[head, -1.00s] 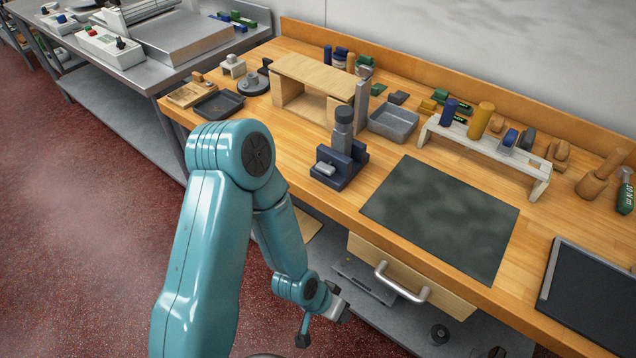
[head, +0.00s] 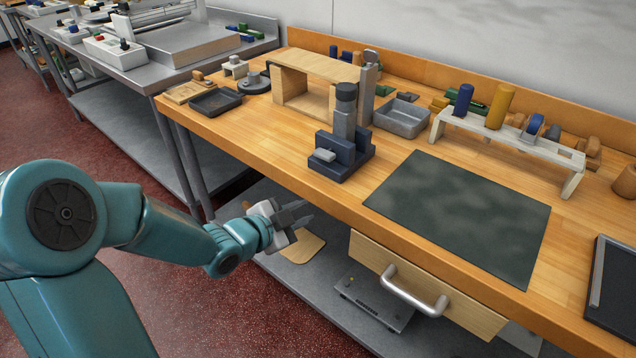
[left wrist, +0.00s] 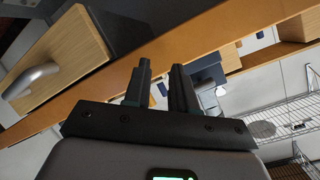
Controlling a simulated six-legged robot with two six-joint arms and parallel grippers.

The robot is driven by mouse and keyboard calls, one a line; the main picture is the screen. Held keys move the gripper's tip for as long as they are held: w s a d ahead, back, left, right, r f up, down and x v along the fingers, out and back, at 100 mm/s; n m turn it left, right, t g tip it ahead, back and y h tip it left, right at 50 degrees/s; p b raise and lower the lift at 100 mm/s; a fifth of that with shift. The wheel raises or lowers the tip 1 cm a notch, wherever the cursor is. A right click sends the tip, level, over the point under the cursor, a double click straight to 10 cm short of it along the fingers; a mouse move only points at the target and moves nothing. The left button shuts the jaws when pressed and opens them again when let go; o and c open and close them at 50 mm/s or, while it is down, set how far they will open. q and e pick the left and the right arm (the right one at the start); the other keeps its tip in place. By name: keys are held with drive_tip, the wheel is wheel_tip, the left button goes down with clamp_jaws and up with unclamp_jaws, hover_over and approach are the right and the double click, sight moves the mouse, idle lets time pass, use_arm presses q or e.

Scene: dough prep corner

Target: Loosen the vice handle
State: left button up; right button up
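The dark blue vice (head: 346,163) stands at the front edge of the wooden bench, holding an upright grey cylinder (head: 344,112). Its light grey handle (head: 324,155) sticks out at the front left. My left gripper (head: 308,213) is in front of the bench, below the vice and apart from it, pointing right. In the left wrist view, its two dark fingers (left wrist: 162,85) are apart with nothing between them. A blue-grey block (left wrist: 208,76) beyond the right finger looks like the vice, partly hidden. My right gripper is not in view.
The bench's front edge (head: 250,145) lies between my gripper and the vice. A drawer with a metal handle (head: 412,292) is at the right below. A dark mat (head: 460,215) lies right of the vice; a wooden stand (head: 318,68) is behind it.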

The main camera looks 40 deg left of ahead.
use_arm(q)
drive_tip(key=s+a+m+t+b, duration=0.1)
drive_tip(key=a+m+t+b, duration=0.1)
drive_tip(key=a+m+b, duration=0.1)
drive_tip(key=m+t+b, duration=0.2)
drive_tip(key=m+b, duration=0.3)
drive_tip(key=m, duration=0.1)
approach(321, 157)
drive_tip(key=w, duration=0.9)
drive_tip(key=shift+d, duration=0.3)
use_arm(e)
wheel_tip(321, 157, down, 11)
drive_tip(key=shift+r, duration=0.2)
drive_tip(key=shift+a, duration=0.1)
use_arm(q)
clamp_jaws()
